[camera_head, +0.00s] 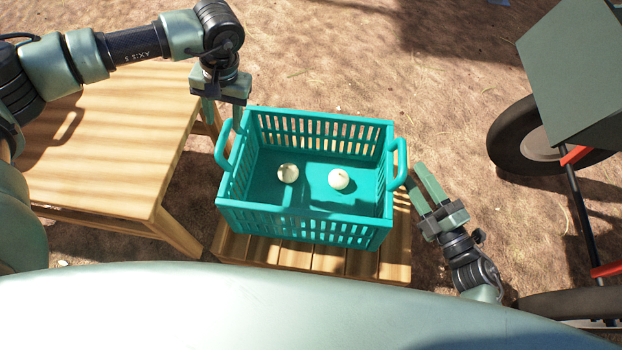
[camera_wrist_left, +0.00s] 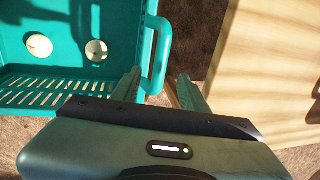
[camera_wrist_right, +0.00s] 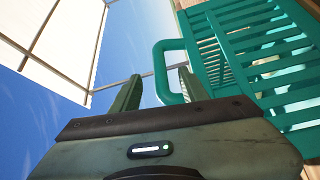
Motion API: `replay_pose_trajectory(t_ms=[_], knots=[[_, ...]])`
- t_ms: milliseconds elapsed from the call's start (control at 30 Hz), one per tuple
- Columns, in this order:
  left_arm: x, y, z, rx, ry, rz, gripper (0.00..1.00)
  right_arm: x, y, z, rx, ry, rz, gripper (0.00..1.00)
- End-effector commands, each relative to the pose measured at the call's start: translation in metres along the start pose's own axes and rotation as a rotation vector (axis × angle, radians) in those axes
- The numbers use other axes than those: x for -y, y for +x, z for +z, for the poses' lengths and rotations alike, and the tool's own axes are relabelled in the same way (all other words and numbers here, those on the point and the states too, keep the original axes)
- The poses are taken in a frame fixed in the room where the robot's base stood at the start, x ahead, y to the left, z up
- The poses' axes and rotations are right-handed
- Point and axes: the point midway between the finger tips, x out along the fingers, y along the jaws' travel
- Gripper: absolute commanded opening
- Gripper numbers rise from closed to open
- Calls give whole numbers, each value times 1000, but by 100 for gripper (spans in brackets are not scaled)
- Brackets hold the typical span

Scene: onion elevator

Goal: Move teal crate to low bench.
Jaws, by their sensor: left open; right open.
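The teal crate (camera_head: 300,222) is upright on a low slatted wooden bench (camera_head: 312,258), with a loop handle at each end. Two whitish onions, one (camera_head: 287,173) on the left and one (camera_head: 338,179) on the right, lie inside. My left gripper (camera_head: 223,112) is open at the left handle (camera_head: 222,150). In the left wrist view that handle (camera_wrist_left: 158,55) passes between the open fingers (camera_wrist_left: 160,92). My right gripper (camera_head: 416,176) is open beside the right handle (camera_head: 401,165). In the right wrist view that handle (camera_wrist_right: 160,70) reaches between the fingers (camera_wrist_right: 157,92).
A plain wooden table (camera_head: 105,150) stands close on the left, its edge near the crate. A wheeled cart with a black tyre (camera_head: 525,140) and a green-grey box (camera_head: 575,70) stands at right. Bare dirt ground (camera_head: 440,110) is open behind the crate.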

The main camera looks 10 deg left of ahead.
Motion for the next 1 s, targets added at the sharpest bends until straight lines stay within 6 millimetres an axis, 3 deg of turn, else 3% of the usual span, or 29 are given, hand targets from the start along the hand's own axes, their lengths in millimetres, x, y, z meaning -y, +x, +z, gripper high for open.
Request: replay_pose_trajectory(t_ms=[400,800,833,967,1000], knots=[[0,59,0,1,-1,0,44,0,59,0,0,0,1,44],[0,66,0,0,0,1,44,0,67,0,1,1,0,44],[0,66,0,0,0,1,41,0,67,0,1,1,0,41],[0,66,0,0,0,1,5,0,66,0,1,1,0,5],[0,66,0,0,0,1,0,0,66,0,1,1,0,0]])
